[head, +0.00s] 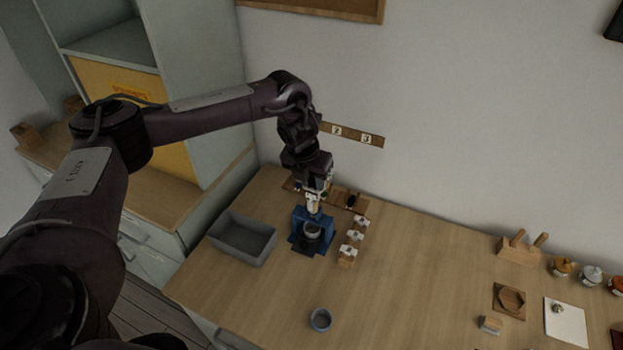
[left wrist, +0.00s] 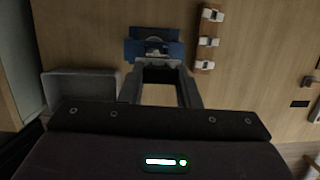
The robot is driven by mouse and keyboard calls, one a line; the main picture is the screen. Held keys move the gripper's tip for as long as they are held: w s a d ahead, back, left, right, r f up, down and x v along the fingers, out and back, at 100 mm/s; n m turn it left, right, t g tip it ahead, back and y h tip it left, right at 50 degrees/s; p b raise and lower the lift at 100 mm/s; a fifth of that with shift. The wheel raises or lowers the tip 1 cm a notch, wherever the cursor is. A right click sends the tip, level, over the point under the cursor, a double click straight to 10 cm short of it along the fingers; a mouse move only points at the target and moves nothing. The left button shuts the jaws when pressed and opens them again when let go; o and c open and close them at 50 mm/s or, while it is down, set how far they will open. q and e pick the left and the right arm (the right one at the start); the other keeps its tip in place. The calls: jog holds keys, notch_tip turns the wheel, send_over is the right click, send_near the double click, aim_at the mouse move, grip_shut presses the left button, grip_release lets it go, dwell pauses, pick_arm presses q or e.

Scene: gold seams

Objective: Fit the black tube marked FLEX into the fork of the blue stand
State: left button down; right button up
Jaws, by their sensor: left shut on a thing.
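The blue stand (head: 328,241) is on the table near the wall; it also shows in the left wrist view (left wrist: 175,49). A grey cup (head: 312,230) sits at its front. My left gripper (head: 313,207) points down at the back of the stand. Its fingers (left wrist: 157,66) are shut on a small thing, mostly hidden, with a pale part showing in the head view. I cannot read a FLEX mark or tell whether it is the black tube, nor whether it touches the fork. A dark piece (head: 350,202) lies on the wooden holder behind. My right gripper is out of view.
A grey bin (head: 243,238) stands left of the blue stand. A grey cup (head: 320,320) stands at the front. The table's middle is clear; pots and boards are far right.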

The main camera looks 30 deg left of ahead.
pick_arm(q)
jog(key=shift+f, duration=0.2)
jog(key=c, duration=0.9)
grip_release()
jog(key=shift+r, duration=0.1)
jog(key=shift+p+v, duration=3.4)
jog(key=shift+v, duration=3.05)
